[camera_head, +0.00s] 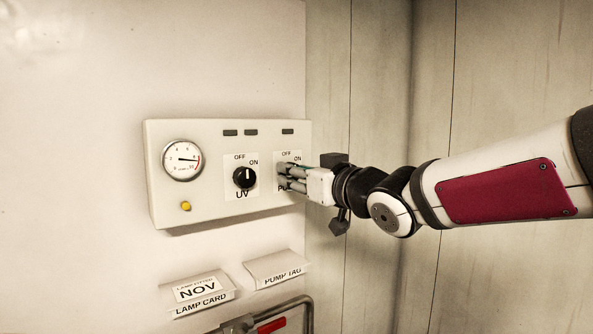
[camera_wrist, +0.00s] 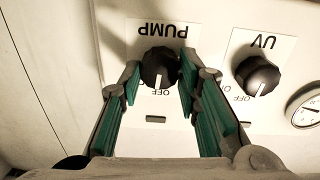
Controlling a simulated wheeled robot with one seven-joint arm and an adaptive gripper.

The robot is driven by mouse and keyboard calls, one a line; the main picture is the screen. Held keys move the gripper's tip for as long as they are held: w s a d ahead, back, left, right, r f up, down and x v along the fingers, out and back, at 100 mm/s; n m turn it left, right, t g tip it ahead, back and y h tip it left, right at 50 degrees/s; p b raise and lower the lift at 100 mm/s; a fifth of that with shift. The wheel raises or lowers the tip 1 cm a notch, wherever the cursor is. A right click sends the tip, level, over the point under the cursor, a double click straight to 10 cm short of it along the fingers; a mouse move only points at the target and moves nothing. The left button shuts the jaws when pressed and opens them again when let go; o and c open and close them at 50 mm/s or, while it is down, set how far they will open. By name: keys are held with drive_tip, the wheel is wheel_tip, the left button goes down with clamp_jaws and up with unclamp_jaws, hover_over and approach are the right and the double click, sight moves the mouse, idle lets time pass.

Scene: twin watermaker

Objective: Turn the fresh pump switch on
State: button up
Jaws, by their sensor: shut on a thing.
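The pump switch is a round black knob (camera_wrist: 158,66) on a white PUMP plate; the wrist view shows it upside down. Its white pointer line points down in that view, toward the OFF label. My gripper (camera_wrist: 159,78) is shut on this knob, with one green-padded finger on each side. In the head view my gripper (camera_head: 290,178) is at the right part of the control box (camera_head: 215,202), and its fingers hide the knob there. The OFF and ON labels above it still show.
The UV knob (camera_head: 244,177), pointing to OFF, sits close left of my gripper. A gauge (camera_head: 182,160) and a yellow button (camera_head: 186,206) are further left.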

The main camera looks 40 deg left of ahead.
drive_tip(key=m+p, duration=0.3)
drive_tip(key=m, duration=0.7)
drive_tip(key=shift+m+p, duration=0.3)
drive_tip(key=shift+p, duration=0.1)
idle(0.4)
drive_tip(key=o, duration=1.1)
drive_tip(key=shift+o, duration=0.2)
drive_tip(key=v, duration=1.2)
drive_tip(key=shift+w+r, duration=0.15)
drive_tip(key=shift+r, duration=0.05)
